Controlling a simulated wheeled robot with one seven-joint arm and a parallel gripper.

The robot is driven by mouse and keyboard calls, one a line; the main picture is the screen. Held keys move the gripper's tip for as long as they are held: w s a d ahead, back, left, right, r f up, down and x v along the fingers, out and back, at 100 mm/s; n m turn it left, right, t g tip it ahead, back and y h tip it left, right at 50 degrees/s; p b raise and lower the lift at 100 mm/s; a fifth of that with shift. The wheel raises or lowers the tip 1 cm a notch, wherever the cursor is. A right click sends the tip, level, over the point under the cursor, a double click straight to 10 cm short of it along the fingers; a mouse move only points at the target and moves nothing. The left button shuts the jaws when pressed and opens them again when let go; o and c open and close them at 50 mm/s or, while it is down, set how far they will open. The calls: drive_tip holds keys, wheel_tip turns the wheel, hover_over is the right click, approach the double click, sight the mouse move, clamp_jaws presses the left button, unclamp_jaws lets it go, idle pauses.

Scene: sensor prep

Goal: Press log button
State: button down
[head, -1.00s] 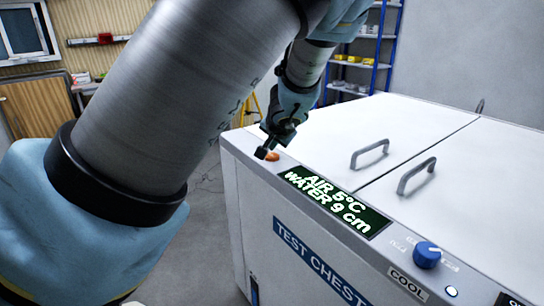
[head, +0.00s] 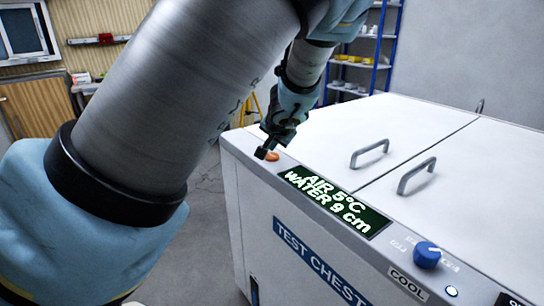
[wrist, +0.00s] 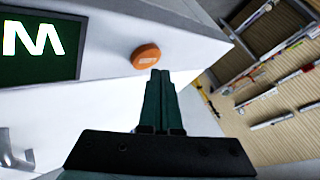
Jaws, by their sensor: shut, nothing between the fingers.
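The orange round log button (head: 272,156) sits on the top edge panel of the white test chest (head: 245,200), left of the green display. It also shows in the wrist view (wrist: 146,57), with a small pale mark on its face. My gripper (head: 262,152) is shut and empty, with its tips close by the button's left side in the head view. In the wrist view the shut fingers (wrist: 160,75) point up to just below and right of the button. I cannot tell whether they touch it.
The display (head: 335,200) reads AIR 5°C, WATER 9 cm. A blue knob (head: 427,254) and a lit round button (head: 451,291) are farther right on the panel. Two grey handles (head: 370,153) (head: 416,176) stand up from the lids. Shelving stands behind.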

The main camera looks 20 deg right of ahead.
sight(272, 158)
drive_tip(key=shift+f, duration=0.15)
drive_tip(key=shift+f+b, duration=0.25)
drive_tip(key=shift+b, duration=0.25)
drive_tip(key=shift+f+b, duration=0.5)
idle(0.4)
drive_tip(key=shift+r, duration=0.1)
drive_tip(key=shift+r+p, duration=0.65)
drive_tip(key=shift+r, duration=0.15)
drive_tip(key=shift+r, duration=0.1)
drive_tip(key=shift+r+p, duration=1.95)
drive_tip(key=shift+r, duration=0.55)
drive_tip(key=shift+f, duration=0.1)
